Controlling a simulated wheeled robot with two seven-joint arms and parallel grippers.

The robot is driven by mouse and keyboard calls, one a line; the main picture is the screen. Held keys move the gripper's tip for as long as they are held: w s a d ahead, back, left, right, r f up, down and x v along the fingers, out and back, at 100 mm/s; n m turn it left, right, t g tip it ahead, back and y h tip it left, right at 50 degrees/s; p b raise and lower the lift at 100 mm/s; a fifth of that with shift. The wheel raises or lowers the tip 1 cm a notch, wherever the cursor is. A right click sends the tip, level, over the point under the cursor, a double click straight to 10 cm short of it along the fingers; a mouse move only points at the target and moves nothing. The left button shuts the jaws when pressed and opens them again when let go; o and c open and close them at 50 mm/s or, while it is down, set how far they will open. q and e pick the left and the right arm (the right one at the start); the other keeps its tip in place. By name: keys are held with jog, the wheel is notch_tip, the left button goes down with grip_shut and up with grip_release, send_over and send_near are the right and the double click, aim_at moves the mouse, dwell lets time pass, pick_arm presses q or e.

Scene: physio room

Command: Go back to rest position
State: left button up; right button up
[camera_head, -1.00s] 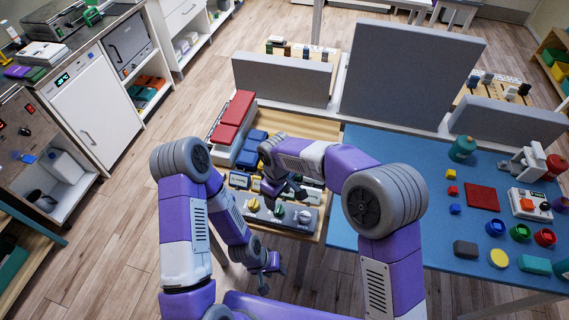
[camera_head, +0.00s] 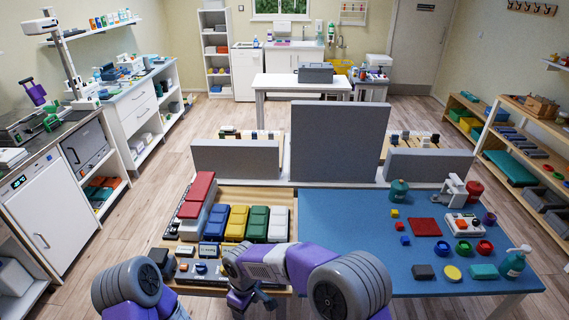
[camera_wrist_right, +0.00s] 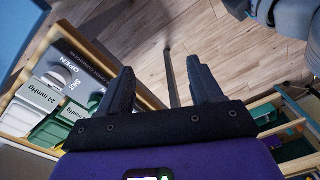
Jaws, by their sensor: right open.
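My right arm comes in from the right in the head view and bends left over the near edge of the wooden-topped part of the table (camera_head: 180,243). Its gripper (camera_head: 252,299) hangs at the bottom of the picture, pointing down. In the right wrist view my right gripper (camera_wrist_right: 158,92) has its two dark fingers wide apart with nothing held between them. Floor and a thin table leg show beyond the fingers. Of my left arm only a grey joint and some purple casing show at the bottom left; its gripper is out of the picture.
Beside my right gripper in the wrist view is a panel (camera_wrist_right: 88,70) marked OPEN and SHUT. Blue, yellow, green and white blocks (camera_head: 235,222) stand in a row behind my right arm. A blue mat (camera_head: 340,225) with small items lies right. Grey screens (camera_head: 338,150) stand behind.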

jog(key=d+f+m+g+y, duration=0.1)
jog(key=d+f+m, duration=0.2)
jog(key=d+f, duration=0.3)
pick_arm(q)
jog(key=shift+w+f, duration=0.15)
jog(key=shift+w, duration=0.65)
pick_arm(e)
jog(key=s+d+f+m+t+y, duration=0.1)
jog(key=s+d+f+m+y, duration=0.1)
jog(key=s+d+f+m, duration=1)
jog(key=shift+s+d+f+t+y, duration=0.25)
jog(key=shift+s+d+t+y, duration=0.15)
jog(key=shift+s+d, duration=0.75)
